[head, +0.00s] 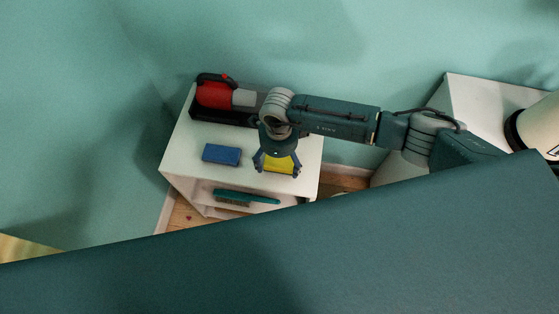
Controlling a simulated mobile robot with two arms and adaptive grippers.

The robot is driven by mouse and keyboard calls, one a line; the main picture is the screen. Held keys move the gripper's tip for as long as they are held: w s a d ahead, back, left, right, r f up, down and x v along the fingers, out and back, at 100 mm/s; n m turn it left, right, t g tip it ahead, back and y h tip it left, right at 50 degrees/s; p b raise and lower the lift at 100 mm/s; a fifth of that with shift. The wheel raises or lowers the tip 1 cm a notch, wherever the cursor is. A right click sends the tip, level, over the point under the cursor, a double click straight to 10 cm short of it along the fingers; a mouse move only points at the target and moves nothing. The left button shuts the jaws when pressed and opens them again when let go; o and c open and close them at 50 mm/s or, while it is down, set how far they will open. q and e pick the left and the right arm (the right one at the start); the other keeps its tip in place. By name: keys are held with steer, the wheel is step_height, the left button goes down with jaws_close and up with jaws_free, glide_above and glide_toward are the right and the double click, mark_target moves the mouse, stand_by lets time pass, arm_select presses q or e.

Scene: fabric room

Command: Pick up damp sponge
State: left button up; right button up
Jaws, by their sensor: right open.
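A yellow block that looks like the sponge (282,165) lies on the white stand's top near its front edge. My right gripper (278,170) is over it, pointing down, with its fingers spread on either side of the yellow block. The fingers are open; I cannot tell whether they touch it. The gripper hides the back part of the block. A blue block (221,154) lies to the left on the same top, apart from the gripper. My left gripper is not in view.
The white stand (185,160) also holds a red and grey tool (215,93) in a dark tray at the back. A green brush (245,197) lies on a lower shelf. A large teal surface (300,260) fills the foreground. A white cabinet (470,98) stands at right.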

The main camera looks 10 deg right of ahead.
steer(key=shift+f, duration=0.25)
steer(key=c, duration=1.2)
steer(key=shift+r, duration=0.1)
